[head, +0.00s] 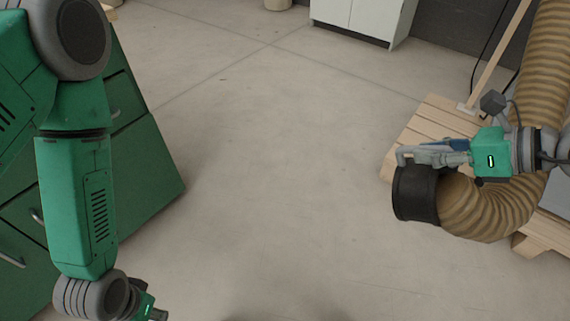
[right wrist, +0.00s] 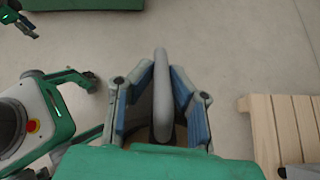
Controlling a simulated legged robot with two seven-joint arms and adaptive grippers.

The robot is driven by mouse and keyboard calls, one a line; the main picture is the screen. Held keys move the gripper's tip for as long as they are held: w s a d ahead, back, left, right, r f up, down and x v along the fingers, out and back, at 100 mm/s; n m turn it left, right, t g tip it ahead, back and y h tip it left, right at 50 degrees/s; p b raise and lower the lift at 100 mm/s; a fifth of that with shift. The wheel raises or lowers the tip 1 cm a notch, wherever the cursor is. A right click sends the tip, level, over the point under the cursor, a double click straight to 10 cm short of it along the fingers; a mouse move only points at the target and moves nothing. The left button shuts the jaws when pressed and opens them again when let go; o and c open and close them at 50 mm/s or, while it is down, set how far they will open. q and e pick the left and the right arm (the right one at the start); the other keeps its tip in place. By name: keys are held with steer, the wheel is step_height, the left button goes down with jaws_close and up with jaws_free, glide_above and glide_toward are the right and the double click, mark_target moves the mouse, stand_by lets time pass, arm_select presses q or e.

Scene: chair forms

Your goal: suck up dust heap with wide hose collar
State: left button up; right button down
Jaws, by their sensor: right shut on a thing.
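The wide hose collar (head: 413,196) is a short black cylinder on the end of a thick tan ribbed hose (head: 492,205). It is held above the floor, its mouth facing left. My right gripper (head: 408,156) is at the collar's upper edge. In the right wrist view its blue-padded fingers (right wrist: 161,100) close on a grey upright bar (right wrist: 161,75), which looks like the collar's grip. My left gripper (head: 155,314) is at the bottom edge, partly cut off; it shows small in the right wrist view (right wrist: 22,22). I make out no dust heap in either view.
A wooden pallet (head: 440,122) lies under the hose at the right. A green drawer cabinet (head: 150,165) stands at the left. A white cabinet (head: 362,18) is at the back. The middle of the concrete floor (head: 270,150) is clear.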

steer(key=shift+r+p, duration=4.6)
steer(key=shift+r, duration=0.5)
